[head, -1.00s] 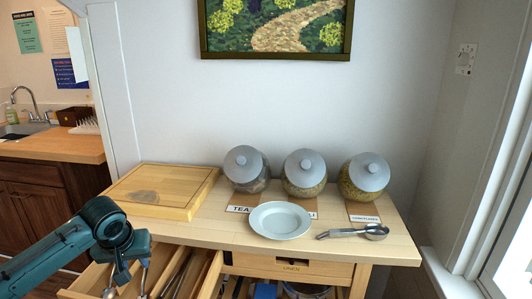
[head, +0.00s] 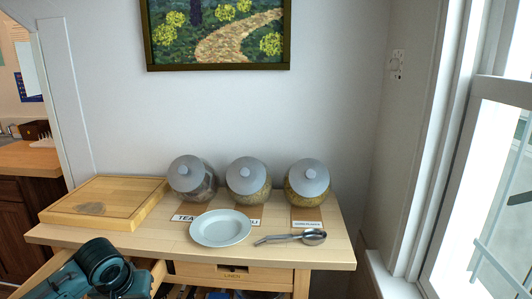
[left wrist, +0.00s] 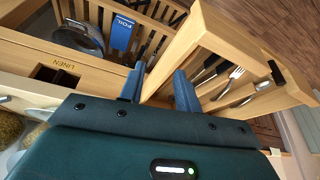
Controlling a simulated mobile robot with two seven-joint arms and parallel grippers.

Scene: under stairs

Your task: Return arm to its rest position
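My left arm (head: 98,268) shows at the lower left of the head view, in front of the table; its fingertips are out of that frame. Beyond the fingers is an open drawer (left wrist: 178,42) holding forks and other cutlery. My right arm and gripper are in neither view.
The wooden table (head: 300,258) bears a cutting board (head: 108,202), a white plate (head: 221,228), a ladle-like spoon (head: 312,237) and three lidded jars, one at the right (head: 307,184). The LINEN drawer (head: 232,271) is shut. A window stands right.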

